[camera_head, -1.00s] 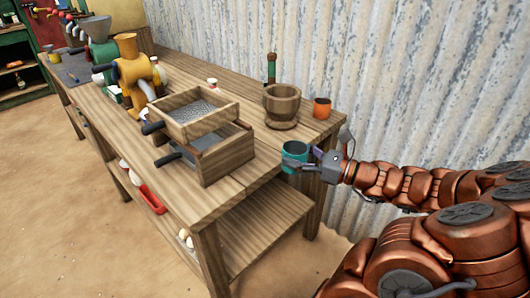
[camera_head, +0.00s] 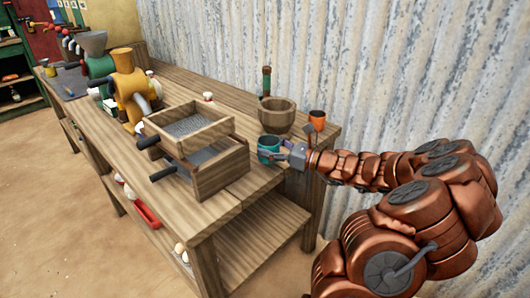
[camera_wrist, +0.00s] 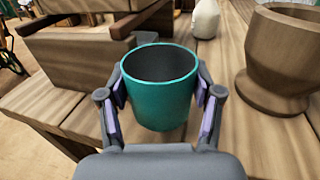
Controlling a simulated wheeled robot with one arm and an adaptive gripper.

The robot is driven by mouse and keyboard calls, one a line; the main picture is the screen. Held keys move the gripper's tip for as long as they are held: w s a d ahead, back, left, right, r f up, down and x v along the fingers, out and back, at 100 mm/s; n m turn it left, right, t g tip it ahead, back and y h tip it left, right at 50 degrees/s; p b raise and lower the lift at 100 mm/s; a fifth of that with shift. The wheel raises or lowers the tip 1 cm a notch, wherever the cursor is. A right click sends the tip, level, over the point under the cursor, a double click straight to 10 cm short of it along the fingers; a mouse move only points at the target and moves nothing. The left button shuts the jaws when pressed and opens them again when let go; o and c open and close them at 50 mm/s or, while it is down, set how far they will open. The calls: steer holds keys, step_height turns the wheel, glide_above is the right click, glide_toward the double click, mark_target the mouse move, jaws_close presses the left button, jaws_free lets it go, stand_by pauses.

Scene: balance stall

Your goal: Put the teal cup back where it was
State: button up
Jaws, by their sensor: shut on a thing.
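The teal cup (camera_head: 269,149) is upright in my gripper (camera_head: 284,154), over the right end of the wooden bench in the head view. In the wrist view the teal cup (camera_wrist: 160,100) sits between the two fingers of my gripper (camera_wrist: 160,108), with purple pads against its sides. The cup looks empty. I cannot tell whether its base touches the bench top.
Stacked wooden sieve boxes (camera_head: 217,165) stand just left of the cup. Yellow (camera_head: 129,85) and green grinders stand further left. Corrugated metal (camera_head: 400,70) backs the bench.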

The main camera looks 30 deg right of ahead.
mark_target(265, 143)
steer(key=shift+w+d+f, duration=0.1)
steer(key=shift+w, duration=0.65)
steer(key=shift+w+d+f, duration=0.1)
steer(key=shift+w, duration=0.6)
steer(key=shift+w+f, duration=0.2)
steer(key=shift+w, duration=0.05)
steer(key=shift+f, duration=1.55)
steer(key=shift+f, duration=0.15)
steer(key=o, duration=1.2)
steer(key=shift+s+r, duration=0.15)
steer(key=shift+r, duration=0.05)
steer(key=v, duration=1.2)
